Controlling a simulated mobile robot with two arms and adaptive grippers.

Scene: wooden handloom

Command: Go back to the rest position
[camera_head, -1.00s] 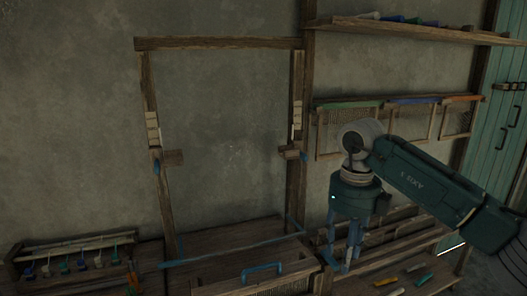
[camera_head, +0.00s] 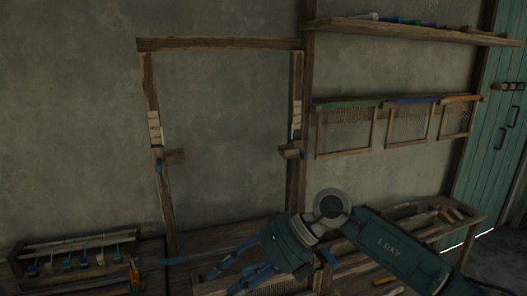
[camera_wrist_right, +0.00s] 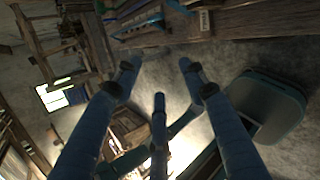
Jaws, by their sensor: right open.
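My right arm comes in from the right in the head view. Its gripper (camera_head: 238,281) hangs low in front of the wooden handloom (camera_head: 220,44), tilted down to the left. In the right wrist view the blue fingers (camera_wrist_right: 158,76) are spread apart with nothing between them, so the gripper is open and empty. The gripper and wrist cover part of the loom's lower front. I cannot tell whether the fingertips touch the loom there. My left gripper is not in view.
A rack with several small coloured pieces (camera_head: 75,258) stands at the lower left. A bench with wooden slats (camera_head: 440,215) is at the lower right. A wall shelf (camera_head: 420,31) and hanging frames (camera_head: 347,131) are above it. A teal door (camera_head: 497,135) is at the far right.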

